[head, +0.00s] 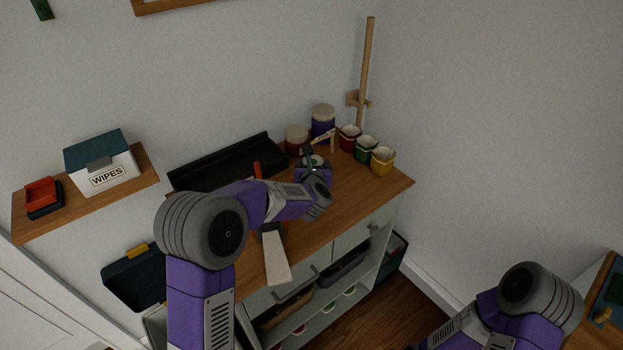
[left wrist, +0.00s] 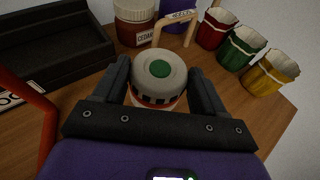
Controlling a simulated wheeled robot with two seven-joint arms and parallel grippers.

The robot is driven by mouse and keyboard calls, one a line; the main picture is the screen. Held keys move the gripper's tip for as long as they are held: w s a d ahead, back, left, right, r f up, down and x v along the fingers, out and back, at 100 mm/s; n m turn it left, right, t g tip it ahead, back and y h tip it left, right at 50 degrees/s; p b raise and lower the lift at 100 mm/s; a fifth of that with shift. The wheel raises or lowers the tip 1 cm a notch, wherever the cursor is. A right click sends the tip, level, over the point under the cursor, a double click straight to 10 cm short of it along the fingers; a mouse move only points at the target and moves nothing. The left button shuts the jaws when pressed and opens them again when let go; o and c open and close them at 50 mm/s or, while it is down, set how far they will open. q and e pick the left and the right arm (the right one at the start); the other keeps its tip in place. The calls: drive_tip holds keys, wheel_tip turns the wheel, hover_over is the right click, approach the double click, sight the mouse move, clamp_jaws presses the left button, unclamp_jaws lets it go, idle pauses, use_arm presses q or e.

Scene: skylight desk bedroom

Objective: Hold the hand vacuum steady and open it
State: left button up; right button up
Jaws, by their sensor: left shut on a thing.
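My left gripper (head: 313,168) is at the back of the wooden cabinet top. In the left wrist view its two dark fingers (left wrist: 157,90) are shut on a round cream-topped canister (left wrist: 160,72) with a green disc on top and a red and black band. The canister also shows in the head view (head: 313,160), partly behind the gripper. It looks upright. I cannot tell whether it is the hand vacuum or part of it; no other clear hand vacuum shows. My right arm enters at the lower right of the head view, its gripper out of frame.
A black tray (head: 228,163), red jar (head: 296,139), purple jar (head: 322,121), and red, green and yellow cups (head: 382,160) stand nearby. A small wooden stand (left wrist: 177,22) is close behind the canister.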

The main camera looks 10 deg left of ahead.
use_arm(q)
drive_tip(key=shift+f+b, duration=0.35)
drive_tip(key=shift+f, duration=1.4)
drive_tip(key=shift+f, duration=0.1)
drive_tip(key=o, duration=1.5)
drive_tip(key=shift+o, duration=0.2)
drive_tip(key=v, duration=1.2)
drive_tip(key=shift+p, duration=0.45)
